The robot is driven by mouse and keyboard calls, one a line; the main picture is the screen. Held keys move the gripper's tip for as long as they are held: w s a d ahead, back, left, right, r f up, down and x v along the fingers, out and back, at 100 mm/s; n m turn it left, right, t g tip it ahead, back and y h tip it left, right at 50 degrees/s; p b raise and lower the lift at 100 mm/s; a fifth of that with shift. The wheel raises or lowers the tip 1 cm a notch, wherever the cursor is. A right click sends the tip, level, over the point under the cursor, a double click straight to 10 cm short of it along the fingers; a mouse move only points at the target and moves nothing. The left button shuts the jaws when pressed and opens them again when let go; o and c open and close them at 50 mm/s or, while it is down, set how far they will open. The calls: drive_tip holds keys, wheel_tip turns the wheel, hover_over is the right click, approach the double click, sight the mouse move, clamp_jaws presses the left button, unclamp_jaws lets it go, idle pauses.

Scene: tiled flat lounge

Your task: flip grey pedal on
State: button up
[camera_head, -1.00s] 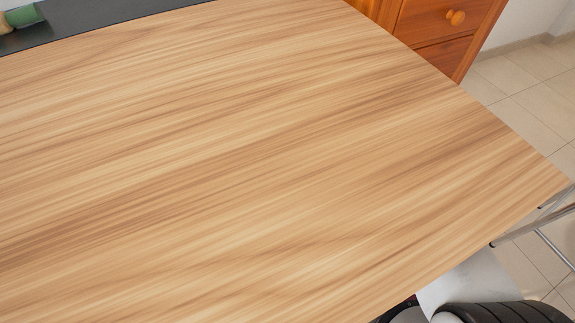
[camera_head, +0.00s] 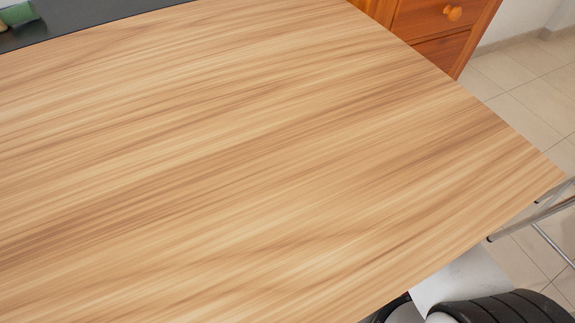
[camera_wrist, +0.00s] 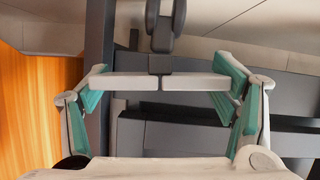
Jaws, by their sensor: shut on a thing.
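I cannot tell for sure which of these parts is the grey pedal. The head view shows neither the pedal nor my gripper.
A large wooden tabletop (camera_head: 270,160) fills the head view, bare in its middle. A dark strip (camera_head: 90,18) and a green item (camera_head: 17,14) lie at the upper left. A wooden drawer unit (camera_head: 430,22) stands behind. Metal legs (camera_head: 520,222) show at the right.

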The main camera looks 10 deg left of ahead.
drive_tip(key=shift+s+n+h, duration=0.1)
drive_tip(key=shift+n+h, duration=0.3)
drive_tip(key=shift+n, duration=0.1)
drive_tip(key=o, duration=1.2)
drive_tip(key=shift+c, duration=0.2)
drive_tip(key=v, duration=1.2)
drive_tip(key=shift+f, duration=0.2)
drive_tip(key=shift+s, duration=0.15)
